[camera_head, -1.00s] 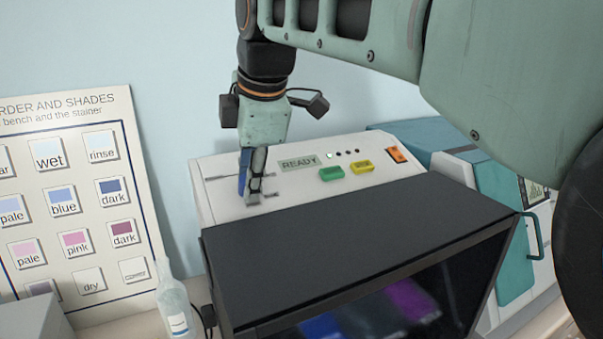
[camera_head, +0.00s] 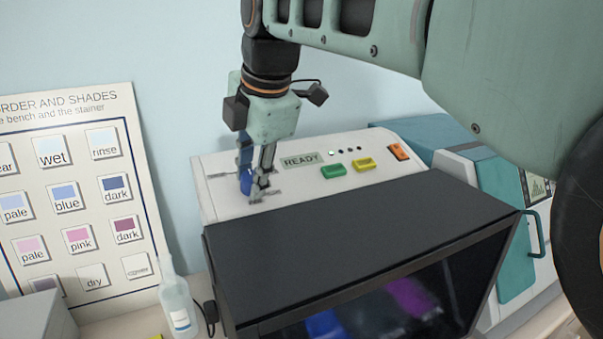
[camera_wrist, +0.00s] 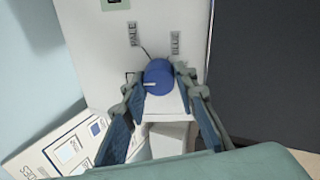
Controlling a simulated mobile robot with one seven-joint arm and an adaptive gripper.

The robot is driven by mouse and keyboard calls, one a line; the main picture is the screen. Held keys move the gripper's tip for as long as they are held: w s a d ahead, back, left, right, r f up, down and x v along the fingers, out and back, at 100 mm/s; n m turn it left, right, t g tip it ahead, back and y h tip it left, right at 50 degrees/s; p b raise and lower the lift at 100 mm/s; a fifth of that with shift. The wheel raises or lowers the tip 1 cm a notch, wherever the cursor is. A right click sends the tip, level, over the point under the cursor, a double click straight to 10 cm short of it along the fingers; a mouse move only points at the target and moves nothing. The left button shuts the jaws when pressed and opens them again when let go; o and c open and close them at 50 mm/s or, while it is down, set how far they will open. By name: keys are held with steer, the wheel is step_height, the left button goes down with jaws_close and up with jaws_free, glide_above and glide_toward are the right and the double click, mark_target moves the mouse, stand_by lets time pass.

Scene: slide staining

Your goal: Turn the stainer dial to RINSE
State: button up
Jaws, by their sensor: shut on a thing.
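The stainer dial is a round blue knob (camera_wrist: 158,74) with a white pointer mark, seen in the wrist view. The mark lies toward the picture's left side of the knob. Labels PALE (camera_wrist: 133,34) and BLUE (camera_wrist: 175,42) stand beyond it; I cannot make out a RINSE label. My gripper (camera_wrist: 160,88) has its blue-padded fingers on either side of the knob, shut on it. In the head view my gripper (camera_head: 256,189) points down onto the left part of the white stainer top (camera_head: 220,201), with its fingers largely covering the dial.
The stainer panel has a READY display (camera_head: 300,161), a green button (camera_head: 333,171), a yellow button (camera_head: 364,164) and an orange switch (camera_head: 399,152). A dark-topped box (camera_head: 360,230) stands in front. A shade chart (camera_head: 80,262) and a bottle (camera_head: 177,301) are at left.

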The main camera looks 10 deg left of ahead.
steer(key=o, duration=1.2)
steer(key=shift+c, duration=0.2)
steer(key=v, duration=1.2)
steer(key=shift+r, duration=0.2)
steer(key=shift+s+f, duration=0.1)
